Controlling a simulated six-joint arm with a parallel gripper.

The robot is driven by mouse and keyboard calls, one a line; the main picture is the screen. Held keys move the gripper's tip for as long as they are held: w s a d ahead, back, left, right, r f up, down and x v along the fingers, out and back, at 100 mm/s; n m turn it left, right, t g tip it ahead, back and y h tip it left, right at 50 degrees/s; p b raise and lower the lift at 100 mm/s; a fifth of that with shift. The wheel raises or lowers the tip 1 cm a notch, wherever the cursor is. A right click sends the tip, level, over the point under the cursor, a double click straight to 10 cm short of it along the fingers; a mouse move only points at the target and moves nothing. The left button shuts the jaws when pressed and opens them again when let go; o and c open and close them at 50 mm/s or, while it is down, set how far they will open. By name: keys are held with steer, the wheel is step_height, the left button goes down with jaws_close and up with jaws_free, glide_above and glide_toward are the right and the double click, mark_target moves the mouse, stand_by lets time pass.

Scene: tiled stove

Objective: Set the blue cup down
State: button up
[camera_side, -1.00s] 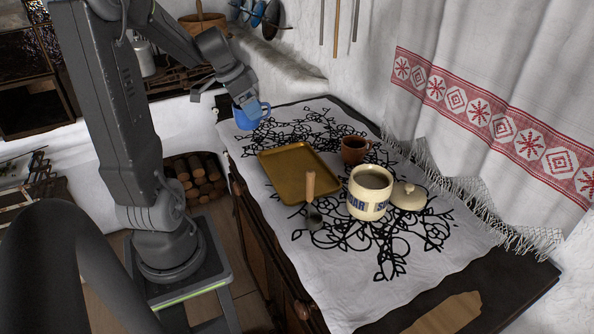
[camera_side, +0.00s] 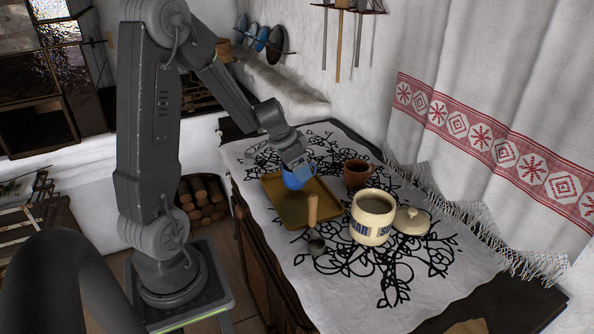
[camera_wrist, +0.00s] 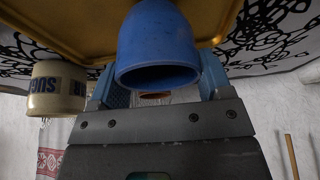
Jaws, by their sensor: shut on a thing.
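The blue cup (camera_side: 296,177) is in my gripper (camera_side: 294,163), over the brass-coloured tray (camera_side: 273,202) in the side view. My gripper is shut on the cup from above. In the wrist view the blue cup (camera_wrist: 158,48) sits between the two fingers of my gripper (camera_wrist: 158,88), its open mouth towards the camera. The tray (camera_wrist: 70,25) fills the background behind the cup there. I cannot tell whether the cup's base touches the tray.
A brown cup (camera_side: 357,173) stands right of the tray. A cream sugar jar (camera_side: 372,218), its lid (camera_side: 411,221) and a wooden-handled scoop (camera_side: 313,222) are nearby on the patterned cloth (camera_side: 345,290). A fringed curtain (camera_side: 500,110) hangs at the right.

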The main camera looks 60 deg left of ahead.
steer(key=shift+f, duration=0.75)
steer(key=shift+f, duration=0.15)
steer(key=o, duration=1)
steer(key=v, duration=1.1)
steer(key=shift+n+t, duration=0.3)
steer(key=shift+t, duration=0.3)
steer(key=s+d+r, duration=0.2)
steer(key=s+d, duration=0.1)
steer(key=d, duration=0.4)
steer(key=s+d+r, duration=0.2)
steer(key=s+d, duration=0.2)
steer(key=d, duration=0.4)
steer(key=s+d+r, duration=0.2)
steer(key=s+d, duration=0.1)
steer(key=d, duration=0.4)
steer(key=shift+s+d+r, duration=0.15)
steer(key=shift+s+r, duration=0.1)
steer(key=shift+r, duration=0.15)
